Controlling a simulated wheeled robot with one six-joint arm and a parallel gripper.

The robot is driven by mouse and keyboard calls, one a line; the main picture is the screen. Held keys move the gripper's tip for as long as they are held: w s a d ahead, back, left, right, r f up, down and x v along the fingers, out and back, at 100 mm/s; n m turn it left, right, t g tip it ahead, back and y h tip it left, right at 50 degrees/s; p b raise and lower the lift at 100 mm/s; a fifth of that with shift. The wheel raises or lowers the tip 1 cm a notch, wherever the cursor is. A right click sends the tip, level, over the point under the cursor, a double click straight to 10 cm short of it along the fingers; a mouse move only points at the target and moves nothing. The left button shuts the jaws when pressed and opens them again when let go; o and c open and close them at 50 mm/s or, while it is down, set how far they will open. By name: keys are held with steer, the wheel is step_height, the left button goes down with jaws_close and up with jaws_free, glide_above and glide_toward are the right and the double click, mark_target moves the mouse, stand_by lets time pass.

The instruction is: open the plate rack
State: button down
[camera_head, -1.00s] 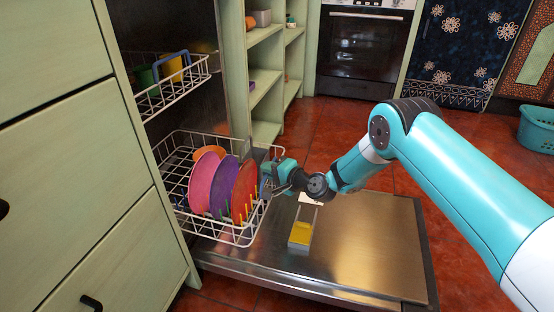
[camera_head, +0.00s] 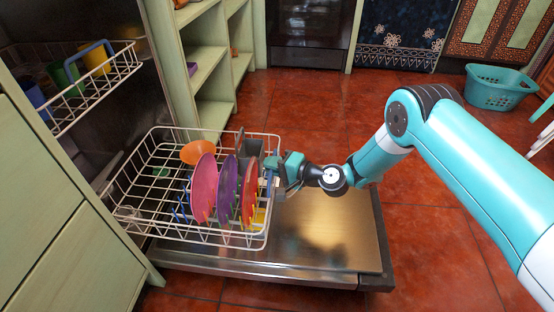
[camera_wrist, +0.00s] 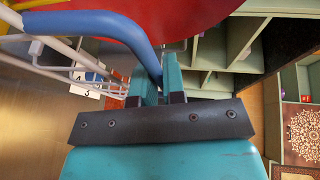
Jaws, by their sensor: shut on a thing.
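The plate rack (camera_head: 160,195) is the white wire lower rack of the dishwasher. It is out over the lowered metal door. A pink plate (camera_head: 203,190), a purple plate (camera_head: 227,190) and a red plate (camera_head: 250,190) stand upright in it, with an orange bowl (camera_head: 197,152) behind them. My gripper (camera_head: 274,178) is at the rack's right-hand end. The exact contact is partly hidden.
The upper rack (camera_head: 110,80) holds cups above left. The dishwasher door (camera_head: 325,230) lies flat beneath my arm. Green drawers (camera_head: 40,215) stand at the left and open shelves (camera_head: 210,75) behind. Red tiled floor is clear at the right, up to a teal basket (camera_head: 495,90).

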steer(key=shift+s+d, duration=0.2)
steer(key=shift+d, duration=0.25)
steer(key=c, duration=1.2)
jaws_free()
steer(key=shift+c, duration=0.2)
steer(key=shift+w, duration=0.1)
steer(key=shift+d, duration=0.1)
steer(key=p+v, duration=0.7)
steer(key=v, duration=1)
steer(key=shift+d, duration=0.25)
